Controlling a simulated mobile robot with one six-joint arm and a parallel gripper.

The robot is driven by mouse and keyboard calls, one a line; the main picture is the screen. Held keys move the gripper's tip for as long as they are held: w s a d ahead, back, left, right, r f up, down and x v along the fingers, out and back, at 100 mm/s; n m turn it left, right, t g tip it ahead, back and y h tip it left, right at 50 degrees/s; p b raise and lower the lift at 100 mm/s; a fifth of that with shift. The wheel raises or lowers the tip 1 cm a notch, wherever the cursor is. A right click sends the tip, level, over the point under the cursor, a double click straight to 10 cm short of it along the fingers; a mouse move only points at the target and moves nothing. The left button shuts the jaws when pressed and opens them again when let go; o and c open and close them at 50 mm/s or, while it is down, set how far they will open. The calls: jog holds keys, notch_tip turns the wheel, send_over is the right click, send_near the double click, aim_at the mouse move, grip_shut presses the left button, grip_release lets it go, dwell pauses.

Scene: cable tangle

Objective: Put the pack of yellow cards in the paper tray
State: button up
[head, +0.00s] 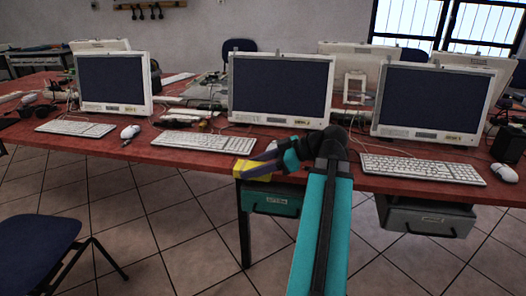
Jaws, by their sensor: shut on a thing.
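The yellow pack of cards (250,173) is at the front edge of the red table, in front of the middle monitor. My gripper (246,167) is shut on it; my teal and black arm reaches in from the lower right and covers part of the view. I cannot tell whether the pack touches the table. Under the table edge are a teal drawer-like tray (272,205), just below the pack, and a grey one (427,219) further right. Both carry small labels too small to read, so I cannot tell which is the paper tray.
Monitors (281,88), white keyboards (183,144) and mice stand along the red table (140,152), with cables and small clutter behind. A dark blue chair (38,240) stands at the lower left. The tiled floor between is clear.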

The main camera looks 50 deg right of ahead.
jog(key=shift+w+d+r+p, duration=0.2)
jog(key=shift+d+p, duration=0.1)
jog(key=shift+p, duration=2.2)
jog(key=p, duration=0.7)
jog(key=shift+f, duration=0.25)
jog(key=shift+w+d+f, duration=0.15)
jog(key=shift+w+d, duration=0.15)
jog(key=shift+d, duration=0.15)
jog(key=shift+w+d+f, duration=0.2)
jog(key=shift+w+d, duration=0.95)
jog(key=shift+d, duration=0.55)
jog(key=shift+w+d+f, duration=0.2)
jog(key=shift+w+d, duration=0.9)
jog(key=shift+d, duration=0.65)
jog(key=shift+w+d+f, duration=0.2)
jog(key=shift+w+d, duration=0.95)
jog(key=shift+d, duration=0.55)
jog(key=shift+f+p, duration=0.3)
jog(key=shift+f, duration=1.45)
jog(key=shift+f, duration=0.2)
